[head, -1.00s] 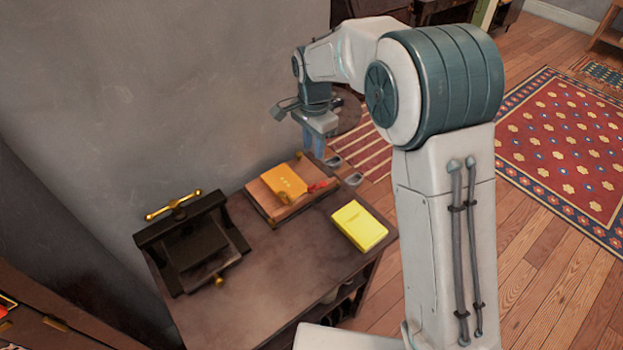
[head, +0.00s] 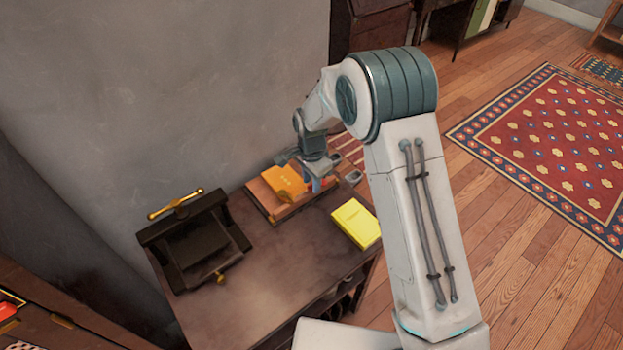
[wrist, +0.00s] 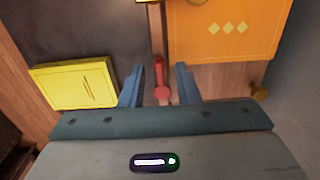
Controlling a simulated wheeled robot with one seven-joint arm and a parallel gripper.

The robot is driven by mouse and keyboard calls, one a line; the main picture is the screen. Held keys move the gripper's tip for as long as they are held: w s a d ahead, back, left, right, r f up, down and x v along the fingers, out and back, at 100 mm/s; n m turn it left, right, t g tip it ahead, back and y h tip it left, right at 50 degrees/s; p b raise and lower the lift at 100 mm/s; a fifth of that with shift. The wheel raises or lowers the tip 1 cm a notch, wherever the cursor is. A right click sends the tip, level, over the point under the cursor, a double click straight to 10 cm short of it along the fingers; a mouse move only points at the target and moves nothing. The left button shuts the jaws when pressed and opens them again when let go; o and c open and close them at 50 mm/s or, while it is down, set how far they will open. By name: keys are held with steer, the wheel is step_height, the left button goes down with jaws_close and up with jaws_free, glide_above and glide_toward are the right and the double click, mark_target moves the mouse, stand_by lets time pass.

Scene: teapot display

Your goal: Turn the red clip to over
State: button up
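The red clip (wrist: 161,78) shows in the wrist view as a narrow upright red piece with a rounder end, beside the orange plate (wrist: 225,28) on a wooden base. My gripper (wrist: 158,67) is open, with one blue finger on each side of the clip and gaps between. I cannot tell how deep the fingers reach around it. In the head view my gripper (head: 317,184) is over the right end of the wooden base (head: 268,203) and largely hides the clip. The orange plate (head: 285,182) lies on that base.
A yellow book (head: 355,223) lies on the dark table (head: 270,270) right of the base. A black press-like stand with brass handles (head: 195,245) stands at the left. A grey wall rises behind. The table's middle is clear.

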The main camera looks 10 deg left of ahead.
jaws_close()
steer(key=shift+f+n, duration=0.1)
steer(key=shift+n, duration=0.2)
steer(key=n+b, duration=0.2)
steer(key=shift+n, duration=0.4)
steer(key=n+b, duration=0.1)
steer(key=n, duration=0.2)
steer(key=shift+n+b, duration=0.3)
steer(key=n+b, duration=0.1)
steer(key=n, duration=0.4)
steer(key=shift+n, duration=0.3)
steer(key=n, duration=0.5)
steer(key=shift+b, duration=0.4)
steer(key=shift+n, duration=0.3)
